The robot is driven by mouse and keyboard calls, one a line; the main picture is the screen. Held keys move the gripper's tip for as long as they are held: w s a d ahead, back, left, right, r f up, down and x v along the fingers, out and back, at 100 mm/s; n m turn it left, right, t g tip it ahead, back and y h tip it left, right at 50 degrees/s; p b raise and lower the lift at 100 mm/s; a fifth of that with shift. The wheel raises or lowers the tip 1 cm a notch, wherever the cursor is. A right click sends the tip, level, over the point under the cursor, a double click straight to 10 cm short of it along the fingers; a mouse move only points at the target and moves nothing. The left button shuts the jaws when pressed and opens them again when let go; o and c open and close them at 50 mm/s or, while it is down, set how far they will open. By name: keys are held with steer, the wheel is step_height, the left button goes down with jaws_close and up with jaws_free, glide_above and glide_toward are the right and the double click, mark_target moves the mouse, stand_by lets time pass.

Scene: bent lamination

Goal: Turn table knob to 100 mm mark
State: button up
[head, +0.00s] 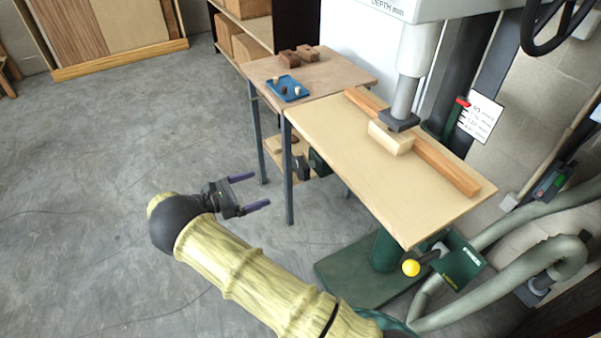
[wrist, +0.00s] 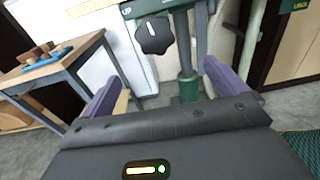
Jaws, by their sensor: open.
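A black lobed table knob (wrist: 154,36) with a white line on its face shows upper middle in the wrist view, beyond my fingers. A green plate beside it reads "UP". In the head view the dark knob (head: 301,168) sits under the near-left edge of the drill press table (head: 425,215). My gripper (head: 259,190) is open and empty, left of the knob and apart from it. Its two purple fingers (wrist: 162,78) frame the lower part of the wrist view. A white scale card (head: 481,117) with a red pointer (head: 462,102) stands behind the table; its marks are too small to read.
A wooden side table (head: 345,70) with a blue tray (head: 288,97) and small blocks adjoins the press table. A light wood block (head: 391,137) lies under the press head against a wooden fence (head: 445,165). A yellow-ball lever (head: 411,268) and grey hoses are lower right. Floor at left is clear.

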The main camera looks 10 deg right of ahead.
mark_target(298, 171)
steer(key=shift+a+f+t, duration=0.1)
steer(key=shift+a+t, duration=0.3)
steer(key=shift+a, duration=0.2)
steer(key=shift+w+d, duration=0.1)
steer(key=shift+d, duration=0.05)
steer(key=p+x, duration=0.2)
steer(key=x, duration=0.6)
steer(key=p+x, duration=0.2)
steer(key=x, duration=0.7)
steer(key=shift+d, duration=0.15)
steer(key=shift+r, duration=0.2)
steer(key=c, duration=1)
steer(key=shift+o, duration=0.2)
steer(key=shift+f+b, duration=0.1)
steer(key=shift+b, duration=0.4)
